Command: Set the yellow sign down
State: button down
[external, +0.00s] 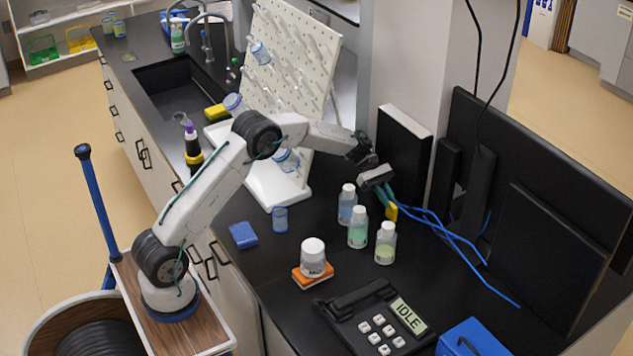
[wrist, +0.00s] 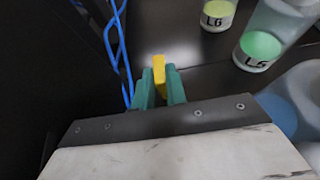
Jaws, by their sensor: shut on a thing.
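The yellow sign (external: 391,212) is small and sits between the green fingertips of my gripper (external: 387,197), behind the bottles in the external view. In the wrist view the yellow sign (wrist: 158,68) sticks out past the two green fingers of my gripper (wrist: 159,88), which are shut on it. Its face and lettering do not show. I cannot tell whether its lower end touches the black bench top (external: 330,240).
Three capped bottles, blue (external: 347,205), green (external: 358,228) and yellowish (external: 385,243), stand close beside my gripper. Blue cables (external: 450,235) run on its other side, before black monitors (external: 545,220). A white-capped jar (external: 313,258) on an orange block and a keypad device (external: 375,318) stand nearer.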

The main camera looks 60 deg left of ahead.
jog(key=shift+f, duration=0.2)
jog(key=c, duration=1.3)
grip_release()
jog(key=shift+c, duration=0.2)
